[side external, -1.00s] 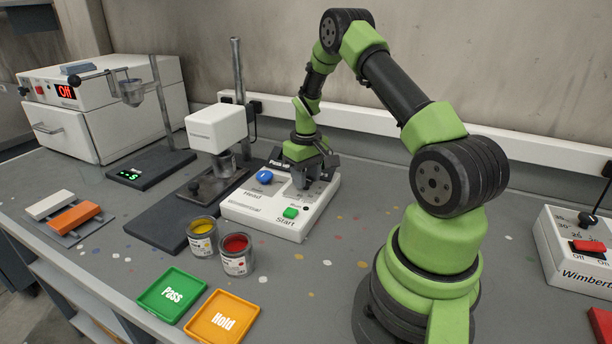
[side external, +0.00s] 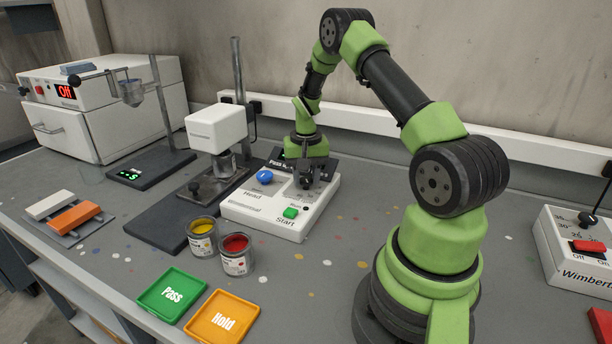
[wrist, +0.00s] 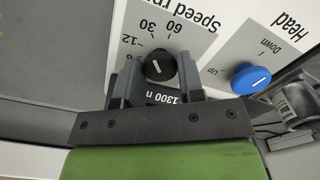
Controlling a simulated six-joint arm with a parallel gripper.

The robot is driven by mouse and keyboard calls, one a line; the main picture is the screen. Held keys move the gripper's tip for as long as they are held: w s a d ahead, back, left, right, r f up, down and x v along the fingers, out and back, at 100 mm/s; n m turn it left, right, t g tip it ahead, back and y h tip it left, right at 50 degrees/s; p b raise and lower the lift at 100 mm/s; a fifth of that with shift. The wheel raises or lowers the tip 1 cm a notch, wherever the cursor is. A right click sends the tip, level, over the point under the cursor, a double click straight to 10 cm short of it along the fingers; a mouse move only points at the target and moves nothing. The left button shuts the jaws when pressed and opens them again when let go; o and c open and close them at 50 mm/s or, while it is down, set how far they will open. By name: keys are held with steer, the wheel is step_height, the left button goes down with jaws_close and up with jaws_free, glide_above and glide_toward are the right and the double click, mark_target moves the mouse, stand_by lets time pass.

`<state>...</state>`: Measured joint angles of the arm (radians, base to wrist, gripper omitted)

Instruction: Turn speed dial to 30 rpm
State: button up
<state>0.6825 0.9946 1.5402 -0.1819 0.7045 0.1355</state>
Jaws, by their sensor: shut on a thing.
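The speed dial (wrist: 160,67) is a small black knob with a short white mark on the white control box. In the wrist view the mark points roughly up, towards the printed 30; its exact alignment is hard to tell. Numbers 12, 30 and 60 show around it, upside down. My gripper (wrist: 158,75) has one finger on each side of the dial and is shut on it. In the side external view my gripper (side external: 307,182) points down onto the control box (side external: 262,217) and hides the dial.
A blue head knob (side external: 264,177) and a green start button (side external: 290,212) sit on the same box. The mixer with its white head (side external: 216,128) stands to the left. Yellow (side external: 202,238) and red (side external: 236,254) paint cans stand in front.

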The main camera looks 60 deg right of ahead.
mark_target(306, 179)
stand_by(0.3)
steer(key=o, duration=0.9)
step_height(306, 179, up, 10)
